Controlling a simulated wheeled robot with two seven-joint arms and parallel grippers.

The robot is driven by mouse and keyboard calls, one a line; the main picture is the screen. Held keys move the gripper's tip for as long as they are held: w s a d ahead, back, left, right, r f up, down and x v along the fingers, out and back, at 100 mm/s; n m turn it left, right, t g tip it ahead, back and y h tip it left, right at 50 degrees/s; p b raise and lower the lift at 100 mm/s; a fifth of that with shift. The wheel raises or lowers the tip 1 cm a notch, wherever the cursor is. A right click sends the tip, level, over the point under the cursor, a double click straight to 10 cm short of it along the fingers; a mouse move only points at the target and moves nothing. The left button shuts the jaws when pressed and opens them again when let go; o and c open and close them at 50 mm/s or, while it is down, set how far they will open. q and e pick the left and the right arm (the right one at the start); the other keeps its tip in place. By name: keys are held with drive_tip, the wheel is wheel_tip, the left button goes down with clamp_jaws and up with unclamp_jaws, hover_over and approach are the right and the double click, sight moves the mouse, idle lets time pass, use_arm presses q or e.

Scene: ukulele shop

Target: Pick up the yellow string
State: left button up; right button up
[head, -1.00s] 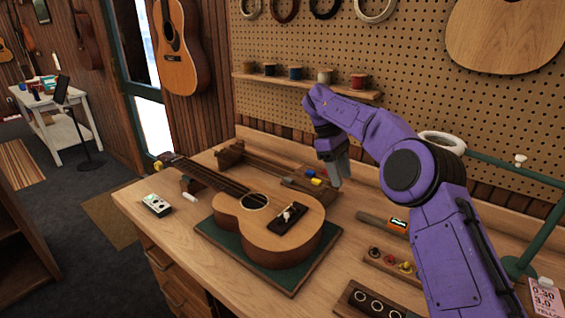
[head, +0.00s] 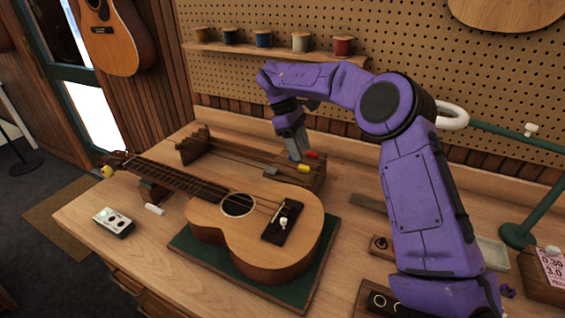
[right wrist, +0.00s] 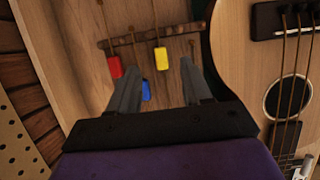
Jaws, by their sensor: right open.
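The yellow string's tag (head: 304,168) lies on the wooden string rack (head: 190,153) behind the ukulele. In the right wrist view the yellow tag (right wrist: 161,58) shows between and just beyond my finger tips, with its thin string running up from it. A red tag (right wrist: 115,67) is to its left, and a blue tag (right wrist: 146,90) is partly hidden by my left-hand finger. My right gripper (head: 297,154) is open and empty, pointing down close above the tag end of the rack. My left gripper is not in view.
A ukulele (head: 268,240) lies on a green mat (head: 310,290) in front of the rack. A pegboard shelf (head: 270,52) with several spools is behind. A small tuner-like box (head: 114,221) and a white stick (head: 154,209) lie at left.

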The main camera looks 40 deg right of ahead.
sight(303, 166)
wheel_tip(303, 166, down, 5)
drive_tip(key=shift+d+f+p, duration=0.15)
drive_tip(key=shift+p, duration=0.55)
drive_tip(key=shift+s+r, duration=0.2)
drive_tip(key=shift+s, duration=0.2)
drive_tip(key=c, duration=0.4)
drive_tip(key=shift+w, duration=0.15)
clamp_jaws()
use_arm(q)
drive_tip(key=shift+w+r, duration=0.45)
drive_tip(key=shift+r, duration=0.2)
